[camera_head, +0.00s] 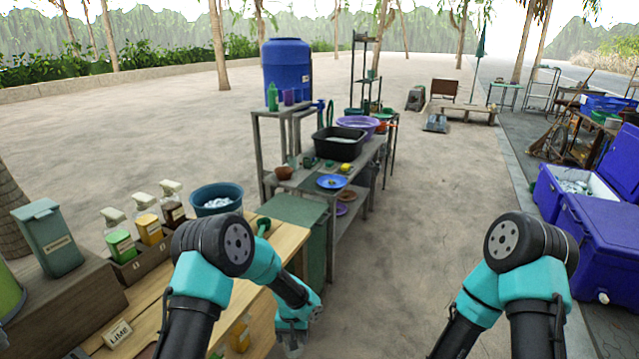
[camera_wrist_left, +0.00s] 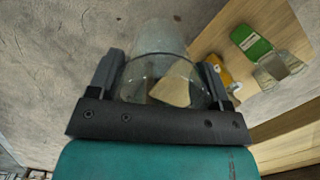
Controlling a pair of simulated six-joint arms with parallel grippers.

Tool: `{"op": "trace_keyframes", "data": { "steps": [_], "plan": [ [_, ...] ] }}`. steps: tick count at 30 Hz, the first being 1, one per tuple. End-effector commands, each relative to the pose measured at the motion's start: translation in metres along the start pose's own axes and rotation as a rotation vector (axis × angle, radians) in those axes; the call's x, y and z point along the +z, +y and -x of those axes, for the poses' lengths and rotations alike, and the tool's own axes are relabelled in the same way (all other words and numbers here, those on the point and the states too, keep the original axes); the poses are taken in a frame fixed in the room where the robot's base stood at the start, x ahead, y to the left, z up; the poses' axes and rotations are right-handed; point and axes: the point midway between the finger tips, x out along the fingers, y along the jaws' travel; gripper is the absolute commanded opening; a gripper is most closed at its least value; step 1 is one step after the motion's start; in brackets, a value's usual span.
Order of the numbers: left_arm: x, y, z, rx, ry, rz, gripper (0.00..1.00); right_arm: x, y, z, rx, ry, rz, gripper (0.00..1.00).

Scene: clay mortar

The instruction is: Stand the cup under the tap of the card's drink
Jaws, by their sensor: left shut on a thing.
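My left gripper (camera_head: 297,318) is low beyond the right edge of the wooden counter in the head view. In the left wrist view its fingers (camera_wrist_left: 165,85) are shut on a clear, see-through cup (camera_wrist_left: 158,62), over the grey ground. In the head view the cup is hard to make out. A card reading LIME (camera_head: 117,333) stands on the counter at lower left. No tap can be clearly made out. My right arm shows at the right, but its gripper is out of view.
Pump bottles with green (camera_head: 121,246), yellow (camera_head: 151,230) and brown (camera_head: 174,212) contents stand in a rack at left. A blue tub (camera_head: 216,199) is behind them. The wooden counter (camera_head: 285,236) is partly hidden by my left arm. Blue coolers (camera_head: 600,235) stand far right.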

Motion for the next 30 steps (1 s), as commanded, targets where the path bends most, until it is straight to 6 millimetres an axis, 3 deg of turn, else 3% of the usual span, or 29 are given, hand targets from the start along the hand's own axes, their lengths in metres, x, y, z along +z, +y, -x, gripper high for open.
{"op": "trace_keyframes", "data": {
  "steps": [6,17,22,30],
  "plan": [
    [-0.003,0.015,-0.010,0.004,-0.003,0.049,0.49,0.000,0.000,0.000,0.000,0.000,0.000,0.43],
    [-0.004,0.009,-0.010,0.004,-0.003,0.048,0.49,0.000,0.000,0.000,0.000,0.000,0.000,0.43],
    [-0.004,-0.024,-0.009,0.005,-0.003,0.051,0.49,0.000,0.000,0.000,0.000,0.000,0.000,0.43],
    [0.000,-0.102,-0.010,0.006,-0.004,0.050,0.49,0.000,0.000,0.000,0.000,0.000,0.000,0.43]
  ]
}}
